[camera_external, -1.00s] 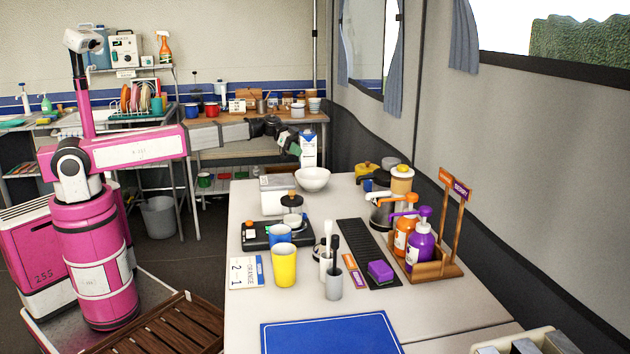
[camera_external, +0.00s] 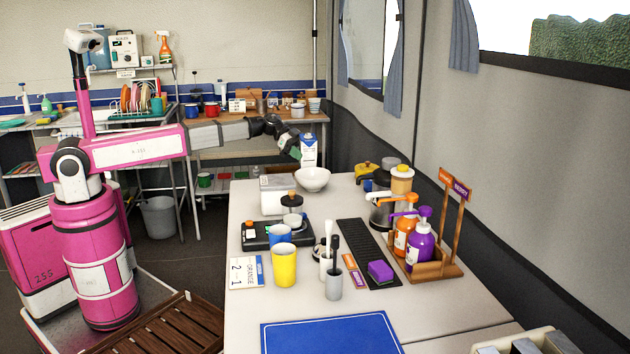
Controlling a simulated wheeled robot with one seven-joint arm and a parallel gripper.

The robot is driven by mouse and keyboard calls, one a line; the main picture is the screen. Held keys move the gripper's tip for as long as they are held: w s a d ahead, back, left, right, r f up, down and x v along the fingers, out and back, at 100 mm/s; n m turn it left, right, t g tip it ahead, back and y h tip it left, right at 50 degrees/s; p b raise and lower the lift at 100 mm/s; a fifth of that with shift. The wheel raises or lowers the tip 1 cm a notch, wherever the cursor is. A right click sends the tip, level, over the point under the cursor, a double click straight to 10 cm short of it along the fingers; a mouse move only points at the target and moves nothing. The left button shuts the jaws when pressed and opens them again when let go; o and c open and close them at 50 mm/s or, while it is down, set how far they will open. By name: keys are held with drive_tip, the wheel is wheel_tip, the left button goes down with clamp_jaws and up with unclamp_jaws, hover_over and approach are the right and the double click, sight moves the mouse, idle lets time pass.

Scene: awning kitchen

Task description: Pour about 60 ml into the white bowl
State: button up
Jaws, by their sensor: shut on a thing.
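The white bowl (camera_external: 312,179) stands upright at the far end of the white table. What is inside it is too small to make out. A white and blue carton (camera_external: 309,154) is just behind the bowl in this view, its blue top up and its lower part hidden by the bowl's rim. My gripper (camera_external: 297,149) reaches in from the left at the carton's upper left side and is shut on it. The fingertips are small and partly hidden. No stream of liquid is visible.
A white boxy item (camera_external: 277,195) stands left of the bowl, with a black scale (camera_external: 262,237) nearer. A blue cup and a yellow cup (camera_external: 284,264) stand close by.

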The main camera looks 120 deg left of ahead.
sight(302, 146)
drive_tip(key=shift+w+d+r+m+g+y, duration=0.15)
drive_tip(key=shift+w+d+m+g+y, duration=0.2)
drive_tip(key=shift+m+g+y, duration=0.4)
drive_tip(key=shift+w+d+m+g+y, duration=0.25)
drive_tip(key=shift+g+y, duration=0.1)
drive_tip(key=shift+g, duration=0.25)
drive_tip(key=shift+w+d+m+g+y, duration=0.2)
drive_tip(key=shift+g+y, duration=0.1)
drive_tip(key=shift+g, duration=0.25)
drive_tip(key=shift+s+a+f+m+g+y, duration=0.1)
drive_tip(key=shift+f+m+g+y, duration=0.1)
drive_tip(key=shift+m+g+y, duration=0.3)
drive_tip(key=shift+s+a+r+g+y, duration=0.1)
drive_tip(key=shift+r+g+y, duration=0.25)
drive_tip(key=shift+g, duration=0.15)
drive_tip(key=shift+s+f+m+g+y, duration=0.1)
drive_tip(key=shift+f+m+g+y, duration=0.3)
drive_tip(key=shift+g+y, duration=0.15)
drive_tip(key=shift+a+r+m+g+y, duration=0.1)
drive_tip(key=shift+r+m+g+y, duration=0.35)
drive_tip(key=shift+r+y, duration=0.1)
drive_tip(key=shift+w+d+f+m+g+y, duration=0.15)
drive_tip(key=shift+w+d+m+g+y, duration=0.1)
drive_tip(key=shift+w+d+g+y, duration=0.35)
drive_tip(key=shift+r+m+g+y, duration=0.3)
drive_tip(key=shift+r+y, duration=0.05)
drive_tip(key=shift+r, duration=0.1)
drive_tip(key=shift+y, duration=0.3)
